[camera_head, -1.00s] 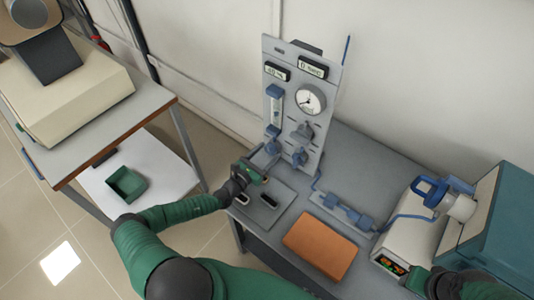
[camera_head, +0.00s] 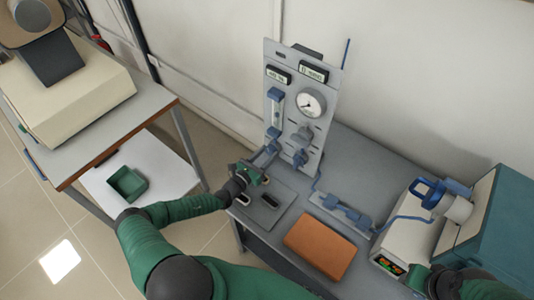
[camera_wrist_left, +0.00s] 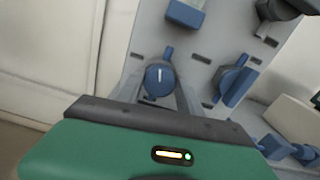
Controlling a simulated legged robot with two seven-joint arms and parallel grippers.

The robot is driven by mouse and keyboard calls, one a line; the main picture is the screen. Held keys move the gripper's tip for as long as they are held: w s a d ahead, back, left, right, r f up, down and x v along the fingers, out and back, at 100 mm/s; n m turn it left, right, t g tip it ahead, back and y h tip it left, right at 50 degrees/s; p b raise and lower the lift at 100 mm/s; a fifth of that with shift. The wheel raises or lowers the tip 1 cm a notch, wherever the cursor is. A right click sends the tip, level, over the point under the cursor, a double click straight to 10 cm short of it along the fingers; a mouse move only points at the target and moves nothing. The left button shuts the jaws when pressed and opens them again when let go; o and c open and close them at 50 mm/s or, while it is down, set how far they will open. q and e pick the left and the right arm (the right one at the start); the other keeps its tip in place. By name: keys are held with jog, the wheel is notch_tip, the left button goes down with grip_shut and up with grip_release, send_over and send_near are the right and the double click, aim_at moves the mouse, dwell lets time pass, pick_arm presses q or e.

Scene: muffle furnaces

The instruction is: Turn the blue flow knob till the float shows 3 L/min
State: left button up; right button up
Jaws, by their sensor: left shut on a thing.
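The grey gas panel (camera_head: 318,125) stands upright at the back of the bench. Its flow tube (camera_head: 276,112) has blue end blocks; the float and scale are too small to read. The blue flow knob (camera_wrist_left: 160,80), with a white pointer line pointing up in the picture, sits below the tube. My left gripper (camera_head: 267,154) is shut on this knob, with a finger on each side of it in the left wrist view (camera_wrist_left: 161,84). In the head view the knob is mostly hidden by the fingers. My right gripper (camera_head: 417,280) is at the lower right; its fingertips are not clear.
A round gauge (camera_head: 311,102), two small displays and further valves (camera_head: 301,157) are on the panel, close to the left gripper. An orange-brown block (camera_head: 320,246), a blue-fitted manifold (camera_head: 342,211) and a beige unit (camera_head: 402,241) stand on the bench.

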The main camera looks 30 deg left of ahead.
pick_arm(q)
jog(key=o, duration=1.4)
jog(key=shift+a+f, duration=0.1)
jog(key=s, duration=0.5)
jog(key=s+a+b, duration=0.1)
jog(key=s, duration=1.1)
jog(key=shift+a, duration=0.2)
